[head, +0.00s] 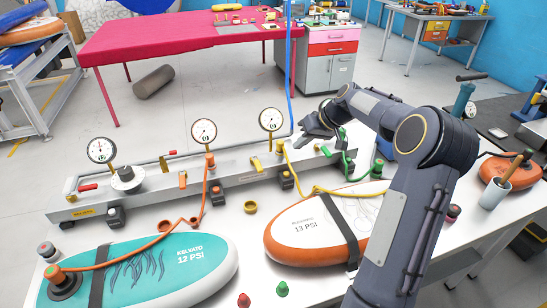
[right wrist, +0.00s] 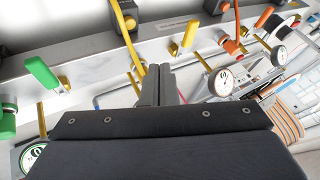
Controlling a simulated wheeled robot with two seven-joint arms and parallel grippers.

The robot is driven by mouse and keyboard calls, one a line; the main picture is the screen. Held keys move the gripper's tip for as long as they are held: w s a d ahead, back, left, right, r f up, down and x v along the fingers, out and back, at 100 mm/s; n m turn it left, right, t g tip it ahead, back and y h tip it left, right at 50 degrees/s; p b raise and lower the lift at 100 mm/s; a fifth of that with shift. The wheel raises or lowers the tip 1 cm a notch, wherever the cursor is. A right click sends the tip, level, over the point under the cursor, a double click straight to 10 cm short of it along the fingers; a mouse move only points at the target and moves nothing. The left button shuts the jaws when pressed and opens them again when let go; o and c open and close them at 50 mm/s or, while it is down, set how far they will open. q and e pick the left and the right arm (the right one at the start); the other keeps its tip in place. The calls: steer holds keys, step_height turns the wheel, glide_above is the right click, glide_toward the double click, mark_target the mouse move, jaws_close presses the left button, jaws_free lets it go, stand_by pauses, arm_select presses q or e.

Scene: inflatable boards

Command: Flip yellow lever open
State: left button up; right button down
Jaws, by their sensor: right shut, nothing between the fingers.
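The yellow lever (head: 256,165) stands on the front of the long grey manifold (head: 225,172), left of the yellow hose (head: 302,183). In the right wrist view the yellow lever (right wrist: 188,32) sits just beyond and right of my fingertips, tilted, with a visible gap. My right gripper (head: 308,130) is above and behind the manifold near its right end, in front of the blue hose. Its fingers (right wrist: 158,72) are shut together and empty. The green lever (right wrist: 41,73) is to their left in the right wrist view. My left gripper is not in view.
Pressure gauges rise from the manifold, one at the yellow section (head: 270,119) close to my right gripper. An orange lever (head: 182,180) is farther left. A teal board (head: 150,270) and an orange-rimmed board (head: 320,228) lie in front on the white table.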

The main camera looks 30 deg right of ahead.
mark_target(257, 162)
steer(key=p+x, duration=0.2)
steer(key=x, duration=0.7)
steer(key=a, duration=0.1)
steer(key=a+p, duration=0.1)
steer(key=w+a, duration=0.1)
steer(key=a, duration=0.1)
steer(key=shift+w+f, duration=0.15)
steer(key=shift+f, duration=0.25)
steer(key=shift+a, duration=0.15)
